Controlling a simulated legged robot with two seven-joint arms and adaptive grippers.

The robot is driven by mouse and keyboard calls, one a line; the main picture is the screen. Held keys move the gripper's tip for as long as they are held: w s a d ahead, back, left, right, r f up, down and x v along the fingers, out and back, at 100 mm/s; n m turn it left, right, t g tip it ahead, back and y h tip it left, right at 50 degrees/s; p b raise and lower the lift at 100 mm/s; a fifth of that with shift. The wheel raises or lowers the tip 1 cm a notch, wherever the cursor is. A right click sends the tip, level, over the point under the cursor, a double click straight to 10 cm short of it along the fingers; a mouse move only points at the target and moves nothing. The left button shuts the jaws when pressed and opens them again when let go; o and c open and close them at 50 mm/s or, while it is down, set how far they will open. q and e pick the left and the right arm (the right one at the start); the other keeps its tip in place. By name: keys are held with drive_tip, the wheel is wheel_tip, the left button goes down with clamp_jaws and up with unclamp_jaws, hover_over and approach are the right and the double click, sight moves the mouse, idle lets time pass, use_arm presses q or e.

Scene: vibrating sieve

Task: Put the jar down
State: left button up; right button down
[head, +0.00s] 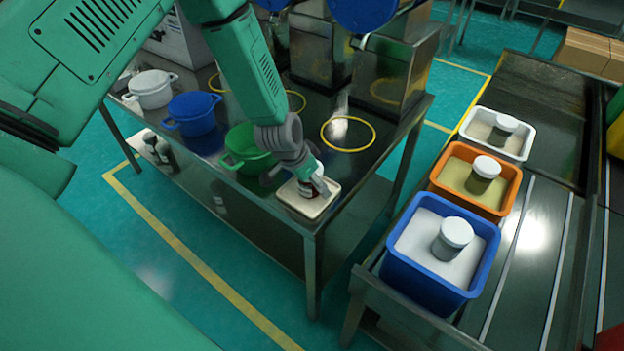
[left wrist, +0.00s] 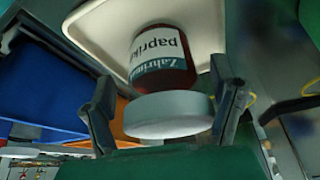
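The paprika jar (left wrist: 165,65), dark red with a white and teal label and a grey-white lid (left wrist: 168,115), fills the middle of the left wrist view. It appears to stand on a cream tray (left wrist: 85,22). In the head view the tray (head: 292,204) lies on the near right corner of the metal table, and the jar (head: 305,190) is mostly hidden by my left gripper (head: 318,184). The left gripper's fingers (left wrist: 165,90) sit on either side of the jar, with a visible gap at each side. My right gripper is out of view.
Green (head: 247,150), blue (head: 192,113) and white (head: 151,89) pots stand left along the table. A yellow ring (head: 348,134) lies behind the tray. Blue (head: 425,281), orange (head: 511,193) and white (head: 525,146) bins with lidded jars sit on the right bench.

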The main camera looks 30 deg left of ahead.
use_arm(q)
drive_tip(key=v, duration=1.2)
drive_tip(key=s+d+f+n+g, duration=0.1)
drive_tip(key=s+f, duration=0.4)
drive_tip(key=s, duration=0.3)
drive_tip(key=s+d+f+n+g, duration=0.1)
drive_tip(key=s+d+f, duration=0.1)
drive_tip(key=s+f, duration=0.3)
drive_tip(key=s+d+f+g+y, duration=0.1)
drive_tip(key=s+f, duration=0.4)
drive_tip(key=s, duration=0.8)
drive_tip(key=shift+s+d+f+n+g+p, duration=0.2)
drive_tip(key=shift+f+n+g+p, duration=0.1)
drive_tip(key=shift+n+p, duration=0.15)
drive_tip(key=shift+a, duration=0.1)
